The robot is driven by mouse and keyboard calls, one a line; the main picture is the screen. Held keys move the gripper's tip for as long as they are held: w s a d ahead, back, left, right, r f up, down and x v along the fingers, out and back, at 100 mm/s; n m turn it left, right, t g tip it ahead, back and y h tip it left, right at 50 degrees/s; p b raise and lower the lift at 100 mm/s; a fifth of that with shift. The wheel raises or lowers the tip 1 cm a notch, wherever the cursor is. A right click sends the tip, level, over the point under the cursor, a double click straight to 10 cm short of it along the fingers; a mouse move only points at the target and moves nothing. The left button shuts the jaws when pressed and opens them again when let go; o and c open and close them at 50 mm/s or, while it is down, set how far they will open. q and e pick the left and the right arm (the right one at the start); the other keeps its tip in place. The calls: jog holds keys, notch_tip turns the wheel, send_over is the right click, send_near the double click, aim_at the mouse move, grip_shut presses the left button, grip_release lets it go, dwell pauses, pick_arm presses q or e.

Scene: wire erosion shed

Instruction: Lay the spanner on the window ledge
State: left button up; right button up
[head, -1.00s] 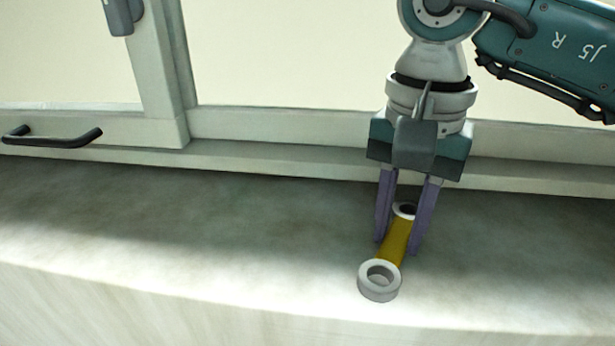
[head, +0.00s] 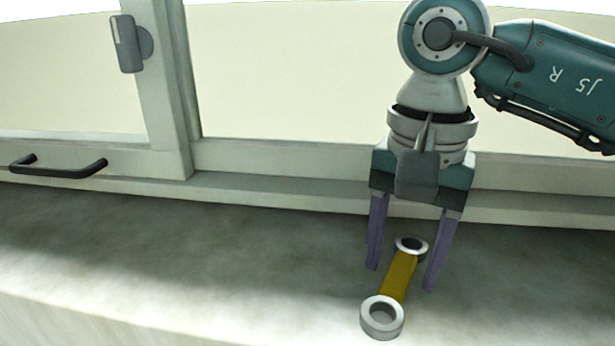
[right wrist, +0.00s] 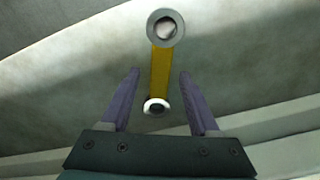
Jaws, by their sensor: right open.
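The spanner (head: 398,278) has a yellow handle and a grey ring at each end. It lies flat on the pale stone window ledge (head: 200,255), one ring toward the front edge and the other toward the window. My right gripper (head: 401,280) is open, its purple fingers on either side of the spanner with a gap to each. In the right wrist view the spanner (right wrist: 161,70) runs between and beyond the open fingers, touching neither. My left gripper is not in view.
The window frame (head: 290,160) runs along the back of the ledge. A dark handle (head: 60,170) sticks out from it at the left, and a grey latch (head: 128,44) sits on the upright. The ledge left of the spanner is clear.

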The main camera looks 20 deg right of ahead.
aim_at(398, 271)
jog(key=r+b, duration=0.1)
jog(key=r, duration=0.2)
jog(key=shift+w+r+b, duration=0.1)
jog(key=shift+w+b, duration=0.1)
jog(key=shift+b, duration=0.2)
notch_tip(398, 271, up, 8)
jog(key=shift+s+r, duration=0.15)
jog(key=shift+r, duration=0.05)
jog(key=shift+a, duration=0.1)
